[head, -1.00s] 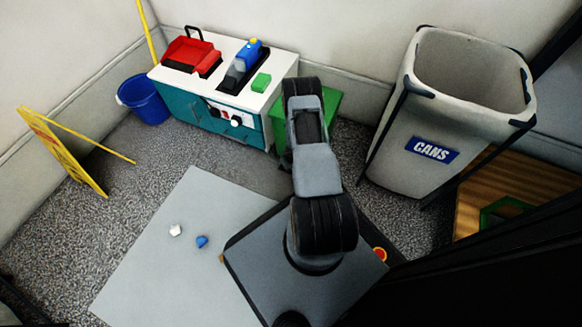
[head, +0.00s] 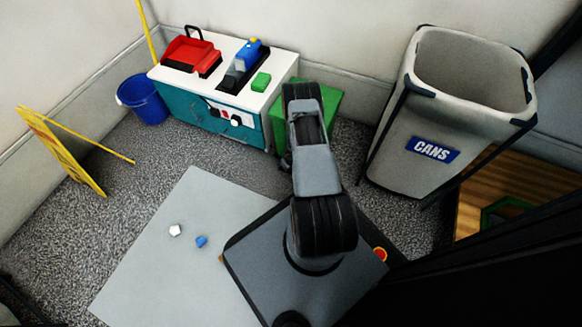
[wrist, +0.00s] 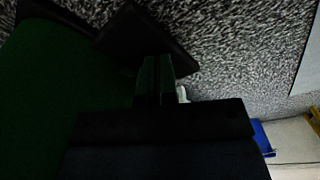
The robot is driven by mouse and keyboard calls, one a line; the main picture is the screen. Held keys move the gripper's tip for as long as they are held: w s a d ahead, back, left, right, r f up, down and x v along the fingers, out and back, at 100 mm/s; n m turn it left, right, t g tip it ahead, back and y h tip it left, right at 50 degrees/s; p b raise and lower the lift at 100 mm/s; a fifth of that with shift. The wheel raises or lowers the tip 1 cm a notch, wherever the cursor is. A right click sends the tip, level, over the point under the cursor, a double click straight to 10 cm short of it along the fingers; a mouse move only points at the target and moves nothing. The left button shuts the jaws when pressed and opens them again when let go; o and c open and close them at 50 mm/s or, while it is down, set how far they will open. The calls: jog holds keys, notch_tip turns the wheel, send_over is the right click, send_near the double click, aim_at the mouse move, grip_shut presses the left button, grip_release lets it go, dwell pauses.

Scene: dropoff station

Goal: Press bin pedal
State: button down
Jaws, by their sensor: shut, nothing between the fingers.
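The green bin (head: 328,101) stands right of the white-topped cabinet in the head view, partly hidden behind my arm. In the wrist view its dark green side (wrist: 60,85) fills the left. A flat black plate, apparently the pedal (wrist: 145,38), juts out beside the bin above the floor. My gripper (wrist: 156,66) is shut and empty. Its fingertips reach the near edge of the black plate in the picture; I cannot tell whether they touch it. In the head view the arm hides the pedal and most of the gripper.
A grey CANS bin (head: 400,165) stands to the right. A blue bucket (head: 143,100) and yellow sign (head: 62,150) are left. Small white and blue scraps lie on the grey mat (head: 150,265).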

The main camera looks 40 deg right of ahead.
jog(key=shift+f, duration=0.45)
jog(key=shift+s+x, duration=0.2)
jog(key=shift+x, duration=0.8)
jog(key=shift+f, duration=0.1)
jog(key=shift+w+p+v, duration=0.3)
jog(key=shift+p+v, duration=0.7)
jog(key=shift+v, duration=0.5)
jog(key=shift+w+p+v, duration=0.3)
jog(key=shift+p+v, duration=0.75)
jog(key=shift+v, duration=0.45)
jog(key=shift+w+p+v, duration=0.35)
jog(key=shift+p+v, duration=0.65)
jog(key=shift+v, duration=0.5)
